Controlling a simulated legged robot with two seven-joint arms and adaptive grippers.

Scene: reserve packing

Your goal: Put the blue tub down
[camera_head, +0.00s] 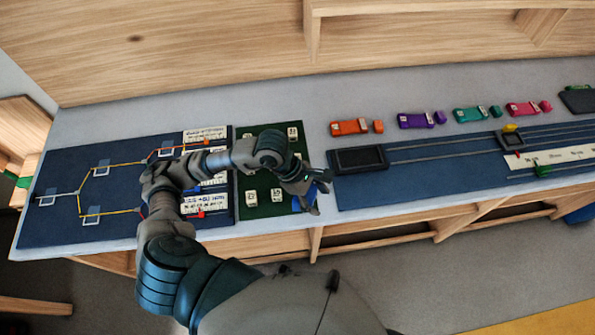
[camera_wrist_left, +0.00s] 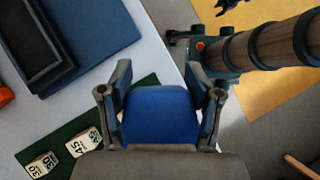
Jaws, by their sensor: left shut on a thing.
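My left gripper (camera_head: 308,194) is shut on a blue tub (camera_head: 312,187) near the front right edge of a dark green mat (camera_head: 262,204). In the left wrist view the blue tub (camera_wrist_left: 160,115) sits between the two fingers of the left gripper (camera_wrist_left: 160,92). The fingers lie along both sides of the tub. My left arm and gripper cover part of the mat and most of the tub in the head view. I cannot tell whether the tub touches the surface. My right gripper does not show clearly in either view.
Small white lettered blocks (camera_head: 277,195) stand on the green mat. A blue board with yellow lines (camera_head: 60,215) lies left. Right lie a dark tray (camera_head: 360,160) and a blue railed board (camera_head: 400,190). Coloured pieces (camera_head: 350,127) line the back. The counter's front edge is close.

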